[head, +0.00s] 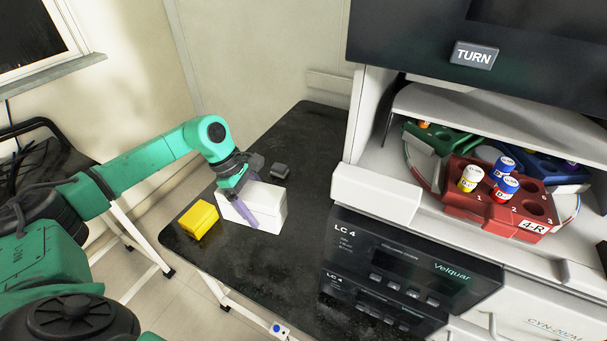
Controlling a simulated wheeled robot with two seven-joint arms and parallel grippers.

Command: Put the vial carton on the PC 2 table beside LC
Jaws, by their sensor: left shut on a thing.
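A plain white carton (269,202), which I take to be the vial carton, is at the left part of a black table (290,260) beside the LC 4 unit (400,277). My left gripper (243,208) reaches it from above, its purple fingers shut on the carton. The carton appears to rest on the tabletop, though its underside is hidden. No lettering on it can be read. My right gripper is not in view.
A yellow box (198,219) stands just left of the carton. At right, a white-cased machine holds a carousel with a red vial rack (490,203). Bare tabletop lies in front of the carton.

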